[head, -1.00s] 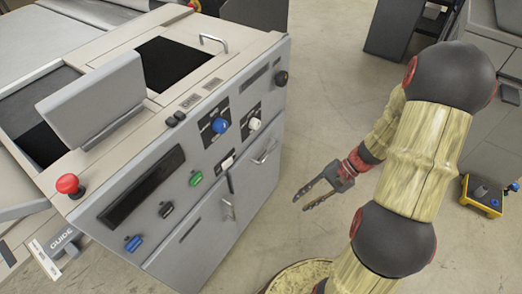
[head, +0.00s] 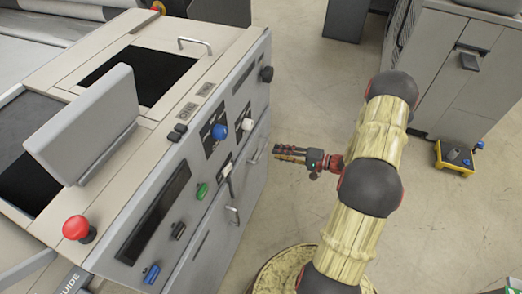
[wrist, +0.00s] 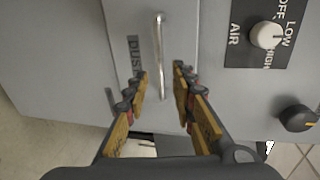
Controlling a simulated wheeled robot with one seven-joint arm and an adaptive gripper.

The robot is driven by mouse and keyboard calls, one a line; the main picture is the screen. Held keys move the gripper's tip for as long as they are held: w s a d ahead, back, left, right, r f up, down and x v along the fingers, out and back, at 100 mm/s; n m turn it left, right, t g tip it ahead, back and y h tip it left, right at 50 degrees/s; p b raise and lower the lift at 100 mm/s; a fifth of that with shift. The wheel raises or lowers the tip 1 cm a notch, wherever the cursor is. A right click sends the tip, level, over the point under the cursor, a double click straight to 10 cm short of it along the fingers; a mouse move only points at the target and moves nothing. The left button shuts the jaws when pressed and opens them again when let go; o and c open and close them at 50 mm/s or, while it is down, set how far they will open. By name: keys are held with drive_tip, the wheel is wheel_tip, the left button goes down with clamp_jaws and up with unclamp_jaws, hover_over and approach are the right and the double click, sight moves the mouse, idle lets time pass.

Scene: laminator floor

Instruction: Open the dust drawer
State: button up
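The dust drawer (wrist: 146,85) is a grey front panel with a dark "DUST" label in the wrist view. Its slim metal bar handle (wrist: 160,55) stands out from the panel and runs up and down in that picture. My gripper (wrist: 161,88) is open, with one finger on each side of the handle's lower end. No finger visibly touches the handle. In the head view my gripper (head: 275,152) points left at the machine's front, close to the handle (head: 257,153). The drawer looks shut.
A white AIR knob (wrist: 265,34) and a black knob (wrist: 298,119) sit right of the drawer in the wrist view. Another handle (head: 232,213) is on the machine front. The floor between is clear.

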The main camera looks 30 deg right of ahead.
sight(263, 149)
drive_tip(key=b+x, duration=0.2)
drive_tip(key=x, duration=0.6)
drive_tip(key=shift+c, duration=1.2)
drive_tip(key=c, duration=0.4)
clamp_jaws()
